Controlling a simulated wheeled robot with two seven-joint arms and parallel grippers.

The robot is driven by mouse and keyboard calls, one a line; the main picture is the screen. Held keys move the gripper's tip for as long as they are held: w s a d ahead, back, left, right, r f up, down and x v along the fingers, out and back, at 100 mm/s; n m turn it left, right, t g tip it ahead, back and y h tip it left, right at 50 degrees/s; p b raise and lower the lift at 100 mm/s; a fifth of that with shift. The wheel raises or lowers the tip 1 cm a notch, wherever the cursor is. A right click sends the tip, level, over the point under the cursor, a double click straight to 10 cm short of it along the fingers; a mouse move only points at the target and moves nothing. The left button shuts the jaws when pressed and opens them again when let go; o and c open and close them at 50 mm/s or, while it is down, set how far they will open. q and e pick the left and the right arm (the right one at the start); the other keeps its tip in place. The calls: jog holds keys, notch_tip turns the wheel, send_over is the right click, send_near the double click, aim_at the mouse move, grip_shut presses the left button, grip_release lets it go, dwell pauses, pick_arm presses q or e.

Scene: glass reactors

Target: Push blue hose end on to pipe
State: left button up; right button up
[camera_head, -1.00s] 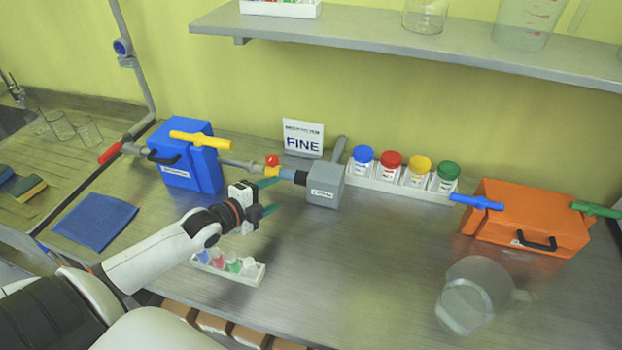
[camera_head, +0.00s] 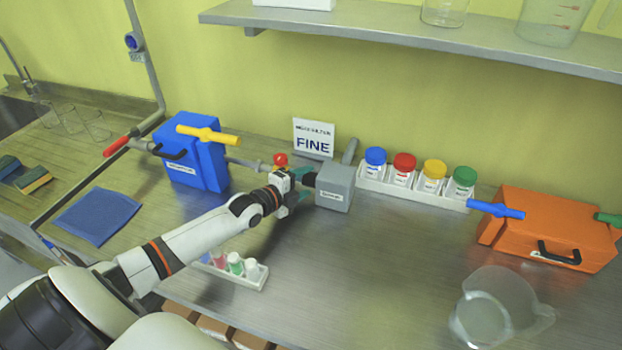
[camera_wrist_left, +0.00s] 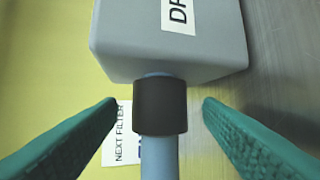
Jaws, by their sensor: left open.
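The light blue hose (camera_wrist_left: 160,157) runs up the middle of the left wrist view and ends in a black collar (camera_wrist_left: 160,108). The collar is in front of a grey box (camera_wrist_left: 175,45), with a short bluish pipe stub (camera_wrist_left: 160,75) showing between them. I cannot tell how far the collar is on the stub. The box also shows in the head view (camera_head: 335,188). My left gripper (camera_head: 303,185) is open beside the box; its green fingers stand either side of the collar, apart from it, in the left wrist view (camera_wrist_left: 160,103). My right gripper is not in view.
A blue box (camera_head: 190,155) with a yellow handle stands left. A FINE sign (camera_head: 313,138) is behind the grey box. A rack of coloured-lid jars (camera_head: 412,190), an orange box (camera_head: 550,228) and a clear jug (camera_head: 495,310) stand right. A small vial rack (camera_head: 240,272) is in front.

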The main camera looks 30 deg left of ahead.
aim_at(305, 182)
pick_arm(q)
jog(key=shift+x, duration=1.55)
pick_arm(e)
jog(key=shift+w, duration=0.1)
pick_arm(q)
jog(key=shift+c, duration=0.6)
